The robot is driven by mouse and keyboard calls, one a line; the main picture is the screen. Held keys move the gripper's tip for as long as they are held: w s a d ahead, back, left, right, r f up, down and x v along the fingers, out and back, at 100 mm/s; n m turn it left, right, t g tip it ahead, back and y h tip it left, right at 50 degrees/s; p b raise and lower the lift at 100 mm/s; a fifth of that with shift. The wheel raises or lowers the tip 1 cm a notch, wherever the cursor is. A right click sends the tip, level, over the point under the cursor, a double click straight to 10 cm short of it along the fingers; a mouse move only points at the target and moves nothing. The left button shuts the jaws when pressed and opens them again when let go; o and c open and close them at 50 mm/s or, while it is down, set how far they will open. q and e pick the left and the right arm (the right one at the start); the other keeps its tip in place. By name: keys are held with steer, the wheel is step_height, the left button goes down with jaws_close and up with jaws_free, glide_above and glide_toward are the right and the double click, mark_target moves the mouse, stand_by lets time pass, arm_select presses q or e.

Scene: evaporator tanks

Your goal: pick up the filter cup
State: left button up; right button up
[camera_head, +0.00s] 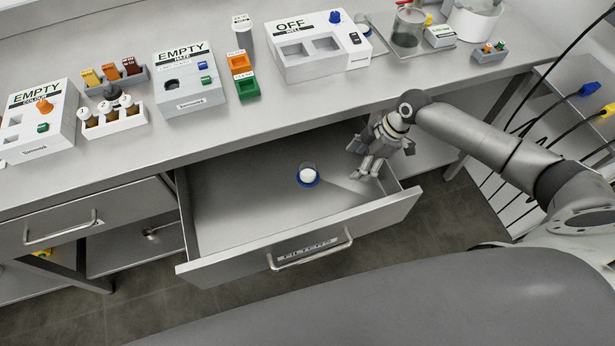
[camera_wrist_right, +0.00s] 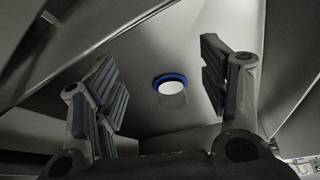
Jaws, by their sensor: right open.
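The filter cup (camera_head: 308,175) is small and round, with a blue rim and a white inside. It stands in the open drawer (camera_head: 235,225), near the middle of its floor. My right gripper (camera_head: 368,172) is over the right part of the drawer, to the right of the cup and apart from it. In the right wrist view the gripper (camera_wrist_right: 160,90) is open and empty, and the cup (camera_wrist_right: 171,86) shows beyond and between its fingers. My left gripper is not in view.
The drawer front with its handle (camera_head: 312,250) and side walls surround the cup. The bench top (camera_head: 210,125) overhangs the drawer's back. On it stand white boxes marked EMPTY (camera_head: 187,78) and OFF (camera_head: 318,47), and racks of small bottles (camera_head: 113,117). The rest of the drawer floor is clear.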

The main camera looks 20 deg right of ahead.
steer(key=p, duration=0.2)
glide_toward(308, 170)
steer(key=shift+s+a+f, duration=0.3)
steer(key=shift+a+f, duration=0.1)
steer(key=shift+a, duration=0.15)
steer(key=shift+s+a+f, duration=0.35)
steer(key=shift+a+f, duration=0.05)
steer(key=shift+a, duration=0.15)
steer(key=shift+x, duration=2.6)
steer(key=c, duration=1.1)
